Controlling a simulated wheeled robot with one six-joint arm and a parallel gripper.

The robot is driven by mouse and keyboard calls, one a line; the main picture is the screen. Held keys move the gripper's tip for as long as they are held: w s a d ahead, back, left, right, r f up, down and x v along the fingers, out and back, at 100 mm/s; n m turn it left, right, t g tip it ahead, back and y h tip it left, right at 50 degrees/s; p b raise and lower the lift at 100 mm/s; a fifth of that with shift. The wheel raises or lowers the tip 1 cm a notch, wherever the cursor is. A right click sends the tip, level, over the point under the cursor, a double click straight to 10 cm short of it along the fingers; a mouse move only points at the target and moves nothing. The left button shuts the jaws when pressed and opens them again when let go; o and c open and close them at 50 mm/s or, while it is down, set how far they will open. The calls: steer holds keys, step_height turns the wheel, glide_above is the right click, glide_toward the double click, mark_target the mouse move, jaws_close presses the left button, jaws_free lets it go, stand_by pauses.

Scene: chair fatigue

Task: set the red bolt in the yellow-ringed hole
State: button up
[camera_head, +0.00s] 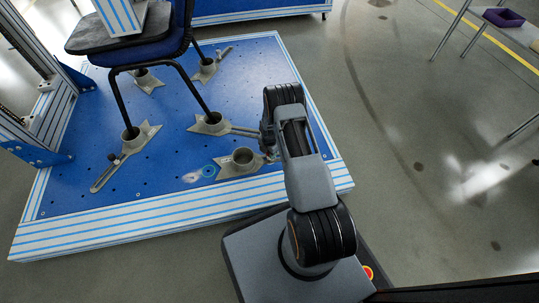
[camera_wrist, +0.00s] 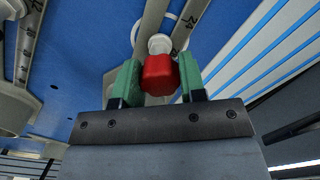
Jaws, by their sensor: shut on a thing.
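The red bolt (camera_wrist: 159,74) sits between the two green fingertips of my gripper (camera_wrist: 158,82) in the wrist view, with the jaws shut on its red head. A pale round piece (camera_wrist: 160,44) shows just beyond the head, between two grey slotted bars with scale marks; I cannot tell whether it is part of the bolt. In the head view my gripper (camera_head: 268,140) is low over the right part of the blue plate, beside a grey clamp foot (camera_head: 240,162). The bolt is hidden there. No yellow ring shows in either view.
The blue test plate (camera_head: 165,180) has many small holes and a white-and-blue striped edge. A chair (camera_head: 135,52) stands on it with its legs in grey cup clamps. Open grey floor lies to the right.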

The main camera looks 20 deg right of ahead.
steer(key=shift+c, duration=1.1)
steer(key=shift+r, duration=0.15)
steer(key=shift+r+p, duration=1.75)
steer(key=shift+r, duration=0.7)
steer(key=shift+r, duration=0.1)
steer(key=shift+r+p, duration=1.25)
steer(key=shift+r, duration=0.65)
